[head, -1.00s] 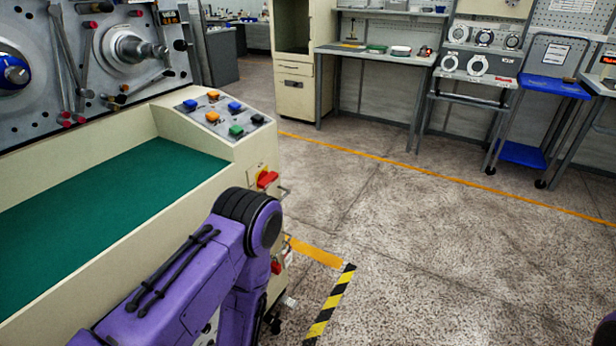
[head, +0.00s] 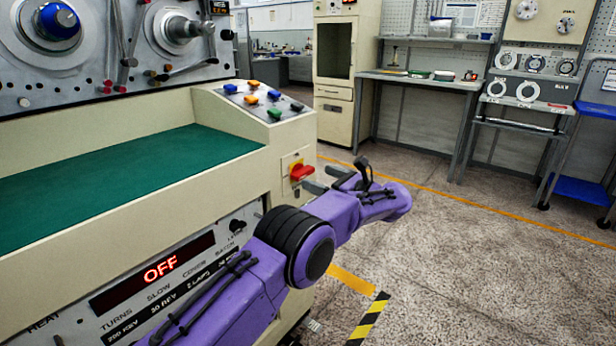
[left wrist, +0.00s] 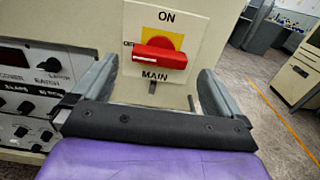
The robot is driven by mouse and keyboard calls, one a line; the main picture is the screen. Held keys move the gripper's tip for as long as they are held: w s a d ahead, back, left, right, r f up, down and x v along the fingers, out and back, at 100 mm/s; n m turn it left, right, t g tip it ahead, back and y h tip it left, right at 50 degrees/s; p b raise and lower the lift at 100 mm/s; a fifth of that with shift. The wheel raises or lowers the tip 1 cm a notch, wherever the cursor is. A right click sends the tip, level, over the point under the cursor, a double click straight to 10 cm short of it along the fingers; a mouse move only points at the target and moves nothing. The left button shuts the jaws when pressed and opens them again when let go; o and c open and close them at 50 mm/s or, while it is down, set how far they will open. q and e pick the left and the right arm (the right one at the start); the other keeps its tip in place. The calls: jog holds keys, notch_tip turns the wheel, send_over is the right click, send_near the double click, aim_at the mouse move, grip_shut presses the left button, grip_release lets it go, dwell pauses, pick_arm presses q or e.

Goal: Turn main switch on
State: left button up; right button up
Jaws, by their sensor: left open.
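The main switch has a red handle (head: 301,172) on a yellow plate, on the cream machine's end panel. In the left wrist view the handle (left wrist: 160,56) lies about horizontal. "ON" is above it, "MAIN" below, and a partly covered label at its left end. My left gripper (head: 320,178) is open in front of the switch. In the left wrist view its fingers stand on either side of the handle, with gaps; whether they reach its depth I cannot tell. The machine's display (head: 152,273) reads "OFF" in red. My right gripper is not in view.
A sloped panel with coloured buttons (head: 266,100) is above the switch. The green bed (head: 110,178) and spindles are to the left. A cabinet (head: 343,75) and workbench (head: 425,83) stand at the back. The floor right of the machine is clear.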

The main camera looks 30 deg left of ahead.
aim_at(307, 173)
pick_arm(q)
jog(key=a, duration=0.5)
jog(key=shift+w+a, duration=0.1)
jog(key=shift+w, duration=0.1)
jog(key=c, duration=0.9)
